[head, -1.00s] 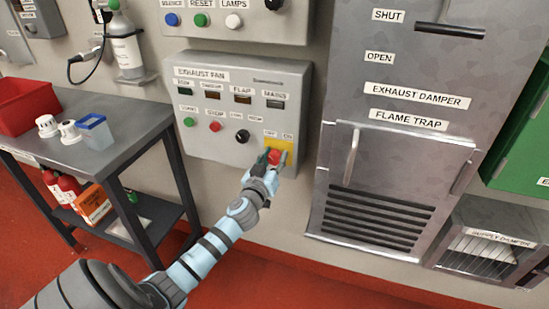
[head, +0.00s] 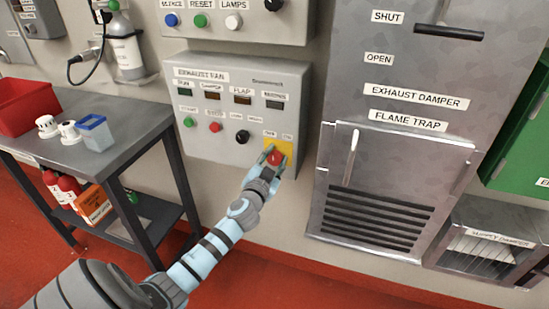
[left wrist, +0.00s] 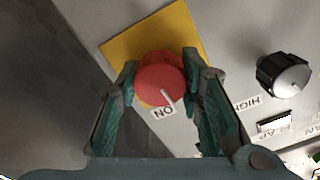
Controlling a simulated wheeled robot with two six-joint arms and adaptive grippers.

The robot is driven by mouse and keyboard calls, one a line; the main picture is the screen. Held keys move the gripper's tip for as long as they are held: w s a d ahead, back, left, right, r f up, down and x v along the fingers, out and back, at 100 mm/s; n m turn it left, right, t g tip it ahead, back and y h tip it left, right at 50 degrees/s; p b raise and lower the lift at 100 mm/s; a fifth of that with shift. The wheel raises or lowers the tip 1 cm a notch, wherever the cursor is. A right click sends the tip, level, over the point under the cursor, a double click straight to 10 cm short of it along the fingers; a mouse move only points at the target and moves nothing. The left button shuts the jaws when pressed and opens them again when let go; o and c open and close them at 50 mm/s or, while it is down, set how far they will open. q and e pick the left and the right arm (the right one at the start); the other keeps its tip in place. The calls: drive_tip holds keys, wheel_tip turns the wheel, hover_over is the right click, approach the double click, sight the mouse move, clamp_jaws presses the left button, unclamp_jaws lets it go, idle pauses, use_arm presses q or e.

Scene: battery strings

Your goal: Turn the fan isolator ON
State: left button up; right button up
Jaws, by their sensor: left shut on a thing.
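The fan isolator is a red round knob (head: 275,158) on a yellow plate (head: 286,147), at the lower right of the exhaust fan panel (head: 225,140). In the left wrist view the red knob (left wrist: 160,80) carries a white pointer line. The line slants down and right, close to the right end of the ON label (left wrist: 164,112). The OFF label is not readable there. My left gripper (head: 273,157) is shut on the knob; in the left wrist view its fingers (left wrist: 163,85) lie on both sides of it. My right gripper is not in view.
A black knob (head: 242,136) and green and red push buttons sit left of the isolator. The flame trap door (head: 345,205) with its upright handle is to the right. A grey table (head: 100,145) with a red bin (head: 27,105) stands at the left.

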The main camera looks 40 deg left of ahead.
use_arm(q)
drive_tip(key=m+p, duration=0.1)
drive_tip(key=m, duration=0.4)
drive_tip(key=shift+m+p, duration=0.35)
drive_tip(key=shift+m, duration=2.15)
drive_tip(key=o, duration=1.2)
drive_tip(key=shift+w+f, duration=0.1)
drive_tip(key=shift+c, duration=0.2)
drive_tip(key=shift+d, duration=0.1)
drive_tip(key=v, duration=1.2)
drive_tip(key=shift+d, duration=0.15)
